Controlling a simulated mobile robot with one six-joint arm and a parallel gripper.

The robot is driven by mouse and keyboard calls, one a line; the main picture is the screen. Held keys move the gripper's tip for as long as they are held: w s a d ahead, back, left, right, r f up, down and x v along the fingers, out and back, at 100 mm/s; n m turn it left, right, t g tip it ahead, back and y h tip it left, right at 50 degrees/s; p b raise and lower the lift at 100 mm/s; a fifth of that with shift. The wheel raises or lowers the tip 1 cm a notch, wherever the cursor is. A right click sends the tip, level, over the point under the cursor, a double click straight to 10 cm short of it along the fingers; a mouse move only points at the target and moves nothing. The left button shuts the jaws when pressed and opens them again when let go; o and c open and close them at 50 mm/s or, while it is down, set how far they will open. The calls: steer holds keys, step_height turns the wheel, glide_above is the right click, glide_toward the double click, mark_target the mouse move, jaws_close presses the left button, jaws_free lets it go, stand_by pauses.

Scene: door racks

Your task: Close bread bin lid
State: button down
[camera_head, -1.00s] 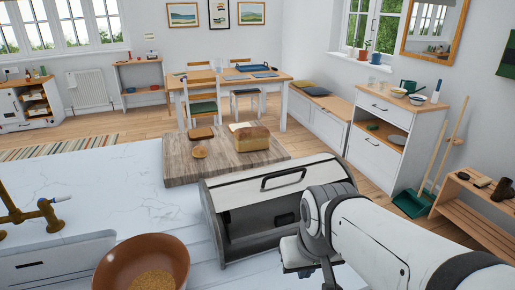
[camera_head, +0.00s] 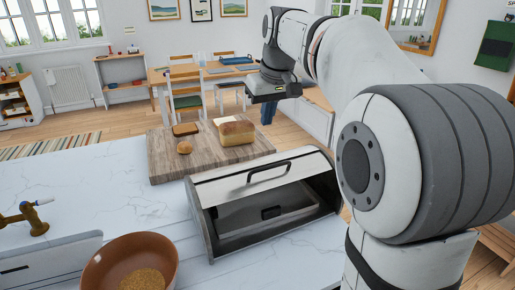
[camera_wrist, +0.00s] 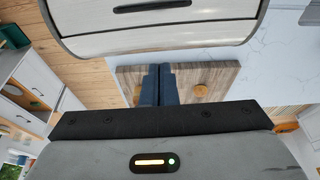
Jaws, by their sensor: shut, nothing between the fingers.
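The bread bin (camera_head: 205,222) stands on the white worktop with its front open and a dark interior showing. Its pale lid (camera_head: 235,183) is raised, with a black handle (camera_head: 268,171) across it. In the wrist view the lid (camera_wrist: 90,25) and its handle (camera_wrist: 152,6) fill the top edge. My gripper (camera_head: 268,113) is raised beyond the bin, towards the dining area, and apart from it. Its blue fingers (camera_wrist: 157,84) are shut together and empty.
A wooden board (camera_head: 165,160) with a loaf (camera_head: 237,132), a bun (camera_head: 184,147) and a slice lies behind the bin. A brown bowl (camera_head: 130,265) and a brass tap (camera_head: 30,218) are at front left. My arm covers the right side.

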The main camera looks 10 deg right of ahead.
glide_above(267, 177)
steer(key=w, duration=0.3)
steer(key=x, duration=0.3)
steer(key=s+x, duration=0.1)
steer(key=x, duration=0.1)
steer(key=s+x, duration=0.1)
steer(key=x, duration=0.2)
steer(key=shift+w+a+f, duration=0.1)
steer(key=shift+a+f, duration=0.05)
steer(key=shift+f, duration=0.45)
steer(key=s+f, duration=0.2)
steer(key=s, duration=0.1)
steer(key=shift+d, duration=0.4)
steer(key=shift+s+f, duration=0.1)
steer(key=shift+f, duration=0.1)
